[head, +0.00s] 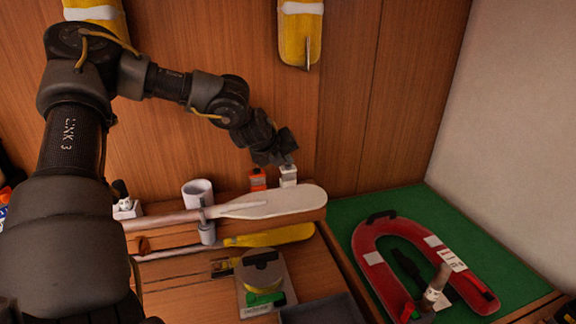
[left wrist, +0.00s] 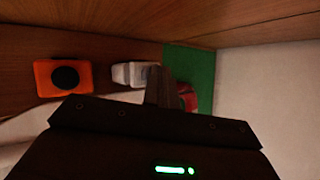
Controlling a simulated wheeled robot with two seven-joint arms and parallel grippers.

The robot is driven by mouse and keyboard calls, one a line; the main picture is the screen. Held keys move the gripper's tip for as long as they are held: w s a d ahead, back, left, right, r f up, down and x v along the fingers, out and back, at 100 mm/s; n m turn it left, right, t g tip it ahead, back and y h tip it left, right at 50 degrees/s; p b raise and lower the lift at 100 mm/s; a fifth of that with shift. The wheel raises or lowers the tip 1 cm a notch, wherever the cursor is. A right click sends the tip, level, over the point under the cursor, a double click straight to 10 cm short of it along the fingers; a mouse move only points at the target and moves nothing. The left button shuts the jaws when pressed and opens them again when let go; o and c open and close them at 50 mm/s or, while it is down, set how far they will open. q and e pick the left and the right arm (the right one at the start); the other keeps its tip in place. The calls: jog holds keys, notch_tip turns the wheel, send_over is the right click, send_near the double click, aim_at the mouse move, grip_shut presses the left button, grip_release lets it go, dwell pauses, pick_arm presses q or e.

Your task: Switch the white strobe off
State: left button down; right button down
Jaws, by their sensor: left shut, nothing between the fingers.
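The white strobe (head: 288,176) stands on the wooden ledge against the back panel, just right of an orange unit (head: 258,180). My left gripper (head: 289,158) is shut and empty, with its tips right above the white strobe's top in the head view. I cannot tell whether they touch it. In the left wrist view, the white strobe (left wrist: 128,74) lies beside my left fingers (left wrist: 158,86), which hide its right part. The orange unit (left wrist: 63,77) there shows a round black top. The strobe's switch position cannot be made out. My right gripper is not in view.
A pale paddle (head: 275,203) lies in front of the strobes, near a grey cup (head: 197,192). A yellow paddle (head: 270,236) lies lower. A red horseshoe buoy (head: 375,270) rests on a green mat (head: 400,203) at right. Yellow gear (head: 300,35) hangs above.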

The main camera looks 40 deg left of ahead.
aim_at(286, 169)
pick_arm(q)
jog(key=shift+r, duration=0.55)
notch_tip(286, 169, up, 6)
jog(key=p, duration=0.2)
jog(key=shift+p, duration=0.4)
dwell(0.4)
